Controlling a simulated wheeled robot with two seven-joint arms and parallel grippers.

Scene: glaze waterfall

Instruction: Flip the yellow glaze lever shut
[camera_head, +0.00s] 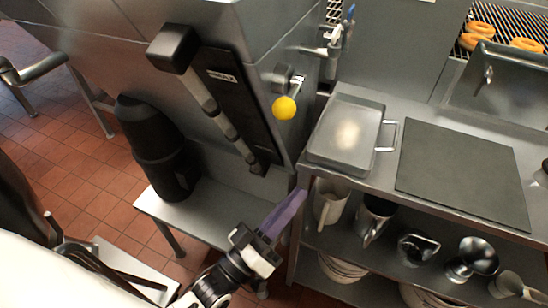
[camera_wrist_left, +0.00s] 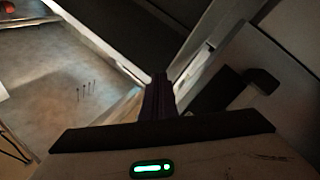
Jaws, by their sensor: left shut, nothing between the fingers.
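The yellow glaze lever shows as a round yellow knob (camera_head: 285,107) on a short metal fitting at the side of the steel machine, near the middle of the head view. I cannot tell its exact angle. My left gripper (camera_head: 293,207) is below the knob, well apart from it, with its purple fingers shut and empty, pointing up and right beside the steel bench. In the left wrist view the shut fingers (camera_wrist_left: 158,85) point away from the camera, and the yellow knob does not show there. My right gripper is not in view.
A metal tray (camera_head: 345,135) and a dark mat (camera_head: 463,172) lie on the bench to the right. Jugs and cups (camera_head: 330,203) stand on the shelf below. A black panel with a long handle (camera_head: 212,105) is left of the knob. Doughnuts (camera_head: 477,42) lie on a rack.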

